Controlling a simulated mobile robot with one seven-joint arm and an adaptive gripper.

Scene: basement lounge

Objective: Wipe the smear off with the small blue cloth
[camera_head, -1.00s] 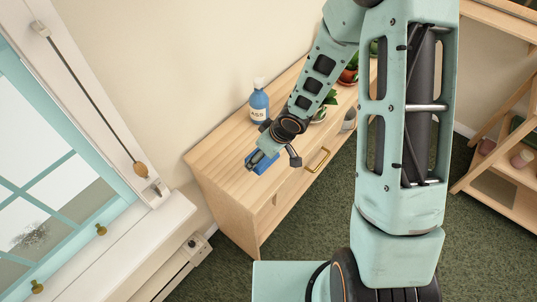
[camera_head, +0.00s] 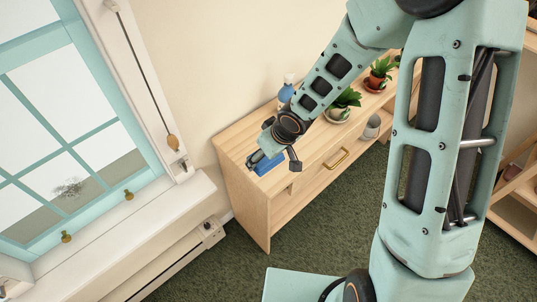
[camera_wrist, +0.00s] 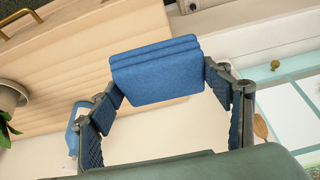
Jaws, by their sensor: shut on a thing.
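My gripper (camera_head: 260,162) is shut on a small blue cloth (camera_head: 268,167), which looks folded into a thick pad. In the wrist view the cloth (camera_wrist: 157,75) sits between the two fingers of the gripper (camera_wrist: 165,85). In the head view it shows over the left end of the wooden dresser; whether it touches the top is unclear. A dark grey speckled smear (camera_head: 69,187) shows on a lower pane of the window (camera_head: 60,125) at the left. My gripper and the cloth are well to the right of the smear, apart from it.
On the dresser (camera_head: 232,150) stand a blue bottle (camera_head: 286,90), partly hidden by my arm, potted plants (camera_head: 345,103) and a grey cup (camera_head: 372,126). The windowsill (camera_head: 150,225) juts out below the window. Shelves (camera_head: 505,215) stand at the right. Green carpet (camera_head: 215,270) is open in front.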

